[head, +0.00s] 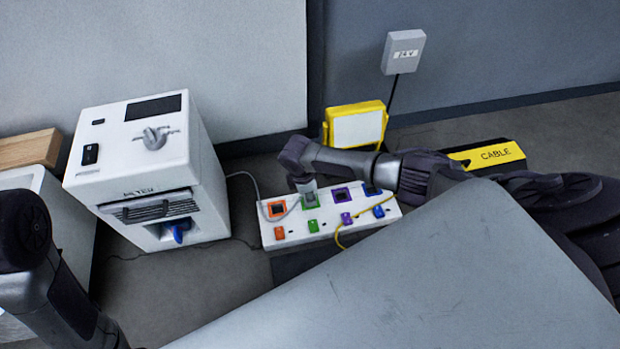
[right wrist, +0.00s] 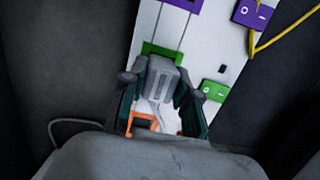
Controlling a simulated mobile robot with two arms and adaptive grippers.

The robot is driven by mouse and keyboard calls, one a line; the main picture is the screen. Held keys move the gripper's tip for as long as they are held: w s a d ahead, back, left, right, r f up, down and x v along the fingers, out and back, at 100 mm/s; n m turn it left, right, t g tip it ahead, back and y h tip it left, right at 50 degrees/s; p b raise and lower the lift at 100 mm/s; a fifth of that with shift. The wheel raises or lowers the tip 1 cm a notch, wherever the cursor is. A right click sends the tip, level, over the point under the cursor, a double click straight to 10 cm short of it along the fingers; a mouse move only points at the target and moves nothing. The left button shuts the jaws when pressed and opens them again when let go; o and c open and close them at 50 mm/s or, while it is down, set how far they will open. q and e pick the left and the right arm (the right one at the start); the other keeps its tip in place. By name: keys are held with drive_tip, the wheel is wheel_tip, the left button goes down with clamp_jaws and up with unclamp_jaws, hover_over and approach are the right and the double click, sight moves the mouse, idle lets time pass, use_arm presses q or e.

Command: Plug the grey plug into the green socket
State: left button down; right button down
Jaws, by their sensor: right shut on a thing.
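The grey plug (right wrist: 160,78) is between the fingers of my right gripper (right wrist: 157,95), which is shut on it. In the head view the right gripper (head: 305,183) points down over the green socket (head: 310,201) of the white power strip (head: 325,230). The plug sits at the green socket (right wrist: 160,49), which shows past its end in the right wrist view. I cannot tell whether it is fully seated. A grey cord (head: 261,190) runs from the white machine (head: 135,160) towards the plug. My left arm is at the lower left of the head view; its fingers are not in view.
The strip also has orange (head: 276,209), purple (head: 342,195) and blue sockets, with coloured switches in front. A yellow cord (head: 350,225) lies over its right part. A yellow-framed lamp (head: 356,128) stands behind it. A yellow cable cover (head: 488,155) lies at right.

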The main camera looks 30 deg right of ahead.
drive_tip(key=shift+f, duration=0.55)
idle(1.4)
drive_tip(key=c, duration=0.6)
unclamp_jaws()
drive_tip(key=shift+r, duration=0.1)
